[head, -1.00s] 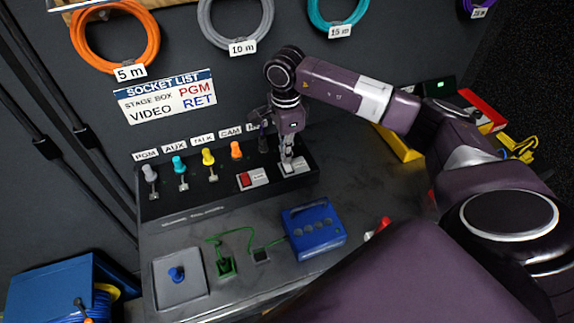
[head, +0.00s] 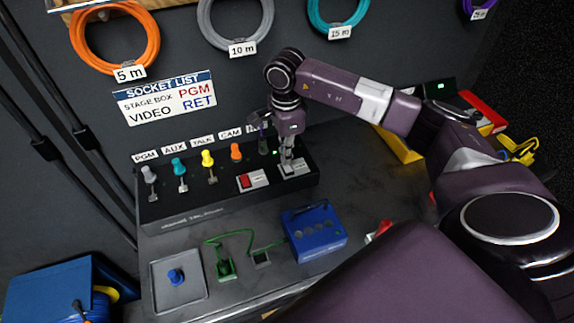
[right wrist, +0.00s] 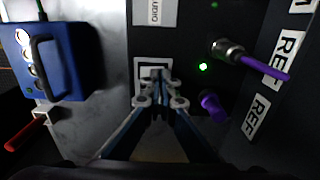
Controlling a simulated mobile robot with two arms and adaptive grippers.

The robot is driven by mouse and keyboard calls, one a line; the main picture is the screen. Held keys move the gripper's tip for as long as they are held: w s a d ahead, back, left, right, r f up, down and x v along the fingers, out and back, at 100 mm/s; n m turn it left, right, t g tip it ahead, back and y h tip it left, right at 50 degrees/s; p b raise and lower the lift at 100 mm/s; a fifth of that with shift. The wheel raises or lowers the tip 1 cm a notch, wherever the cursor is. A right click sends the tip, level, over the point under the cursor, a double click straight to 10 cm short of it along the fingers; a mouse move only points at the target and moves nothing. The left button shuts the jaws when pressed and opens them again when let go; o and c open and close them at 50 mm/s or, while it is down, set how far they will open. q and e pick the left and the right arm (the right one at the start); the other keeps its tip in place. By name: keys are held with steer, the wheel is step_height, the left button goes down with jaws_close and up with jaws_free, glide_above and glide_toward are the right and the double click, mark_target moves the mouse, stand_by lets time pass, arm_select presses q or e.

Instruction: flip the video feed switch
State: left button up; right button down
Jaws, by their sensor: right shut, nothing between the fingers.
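A black panel box (head: 190,205) stands at the back of the counter with two white switch plates on its right part. The left plate (head: 260,179) has a red rocker. The right plate (head: 297,170) lies under my right gripper (head: 286,164), which hides its switch; I cannot read its label. In the right wrist view the shut, empty fingertips (right wrist: 158,88) are over this plate (right wrist: 140,72), and the plate marked AUDIO (right wrist: 155,12) is beyond. A small green light (right wrist: 203,67) is lit on the panel beside the fingers. My left gripper is not in view.
Coloured plugs, such as the yellow one (head: 208,158), stand along the panel's back. A blue box (head: 315,232) with a handle and a grey tray (head: 180,292) are in front. Cable coils hang on the wall. The counter right of the panel is partly clear.

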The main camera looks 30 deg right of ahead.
steer(key=shift+r+p, duration=1.6)
steer(key=shift+r, duration=1.55)
steer(key=shift+f, duration=0.1)
